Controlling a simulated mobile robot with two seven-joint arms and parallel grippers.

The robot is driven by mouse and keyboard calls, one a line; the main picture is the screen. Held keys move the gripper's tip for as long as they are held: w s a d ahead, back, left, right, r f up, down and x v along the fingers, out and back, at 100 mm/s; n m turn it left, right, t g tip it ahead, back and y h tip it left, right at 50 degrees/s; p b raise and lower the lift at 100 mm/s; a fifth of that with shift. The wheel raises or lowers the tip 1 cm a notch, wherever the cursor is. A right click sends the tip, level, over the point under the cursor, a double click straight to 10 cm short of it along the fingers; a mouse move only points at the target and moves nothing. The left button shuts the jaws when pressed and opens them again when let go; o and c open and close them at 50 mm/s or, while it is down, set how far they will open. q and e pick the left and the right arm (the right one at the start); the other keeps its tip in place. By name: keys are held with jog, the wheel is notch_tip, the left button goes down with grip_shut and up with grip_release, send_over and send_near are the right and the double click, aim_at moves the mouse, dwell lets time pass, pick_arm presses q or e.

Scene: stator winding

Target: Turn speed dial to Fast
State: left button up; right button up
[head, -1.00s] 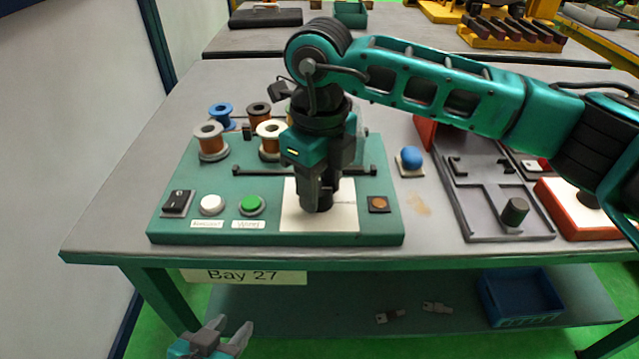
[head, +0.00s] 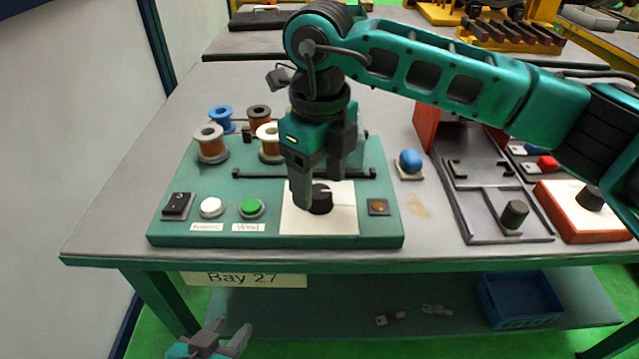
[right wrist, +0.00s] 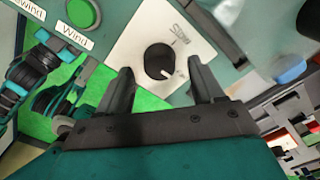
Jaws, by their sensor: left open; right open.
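The black speed dial (head: 320,200) stands on a white plate (head: 290,222) on the green control board. In the right wrist view the dial (right wrist: 159,60) has a white mark on its lower right edge. A small label, hard to read, is printed above it there. My right gripper (head: 322,178) is open just above the dial, its fingers apart on either side; the right wrist view shows the open fingers (right wrist: 160,80) with the dial just beyond, apparently not gripped. My left gripper (head: 222,340) is open, low at the bottom edge in front of the table.
The board (head: 170,240) also carries a black switch (head: 177,205), a white button (head: 212,206), a green Wind button (head: 251,207) and an amber square (head: 378,206). Wire spools (head: 210,143) stand behind. A blue knob (head: 411,160) and a grey tray (head: 480,225) lie right.

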aim_at(320, 192)
pick_arm(q)
jog(key=shift+s+a+p, duration=0.25)
jog(key=shift+p, duration=0.15)
pick_arm(e)
notch_tip(320, 192, up, 11)
jog(key=shift+f, duration=0.1)
